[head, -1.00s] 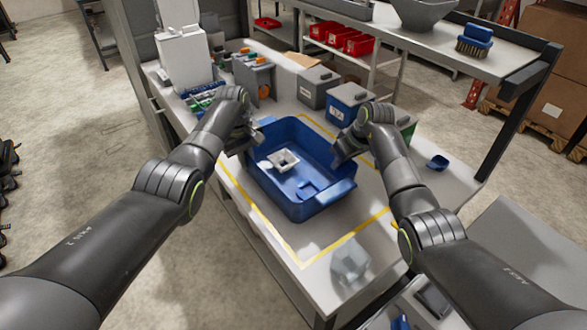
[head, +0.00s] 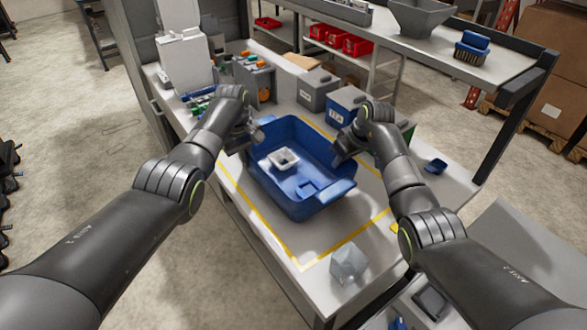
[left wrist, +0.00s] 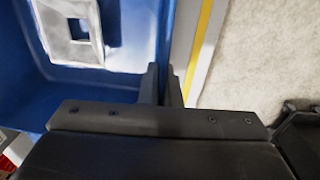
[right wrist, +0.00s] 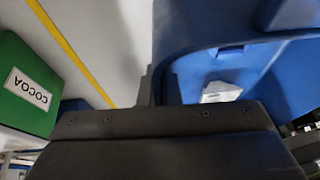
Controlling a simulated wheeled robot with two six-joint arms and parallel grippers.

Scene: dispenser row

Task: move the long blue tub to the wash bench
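The long blue tub (head: 318,205) is on the grey-white worktop, inside a yellow taped outline. It also shows in the left wrist view (left wrist: 118,88) and the right wrist view (right wrist: 195,30). A white square dish with a hole (head: 283,159) and a small blue piece (head: 306,189) lie in it. My left gripper (head: 256,143) is shut on the tub's left wall, with one finger on each side. My right gripper (head: 338,156) is shut on the opposite wall. I cannot tell whether the tub touches the worktop. No bench is clearly marked as the wash bench.
Lidded bins, one grey (head: 318,90) and one blue (head: 344,103), stand behind the tub. A green bin labelled COCOA (right wrist: 28,90) is beside my right gripper. A clear block (head: 348,264) sits near the front edge. A raised shelf holds a blue brush (head: 473,47).

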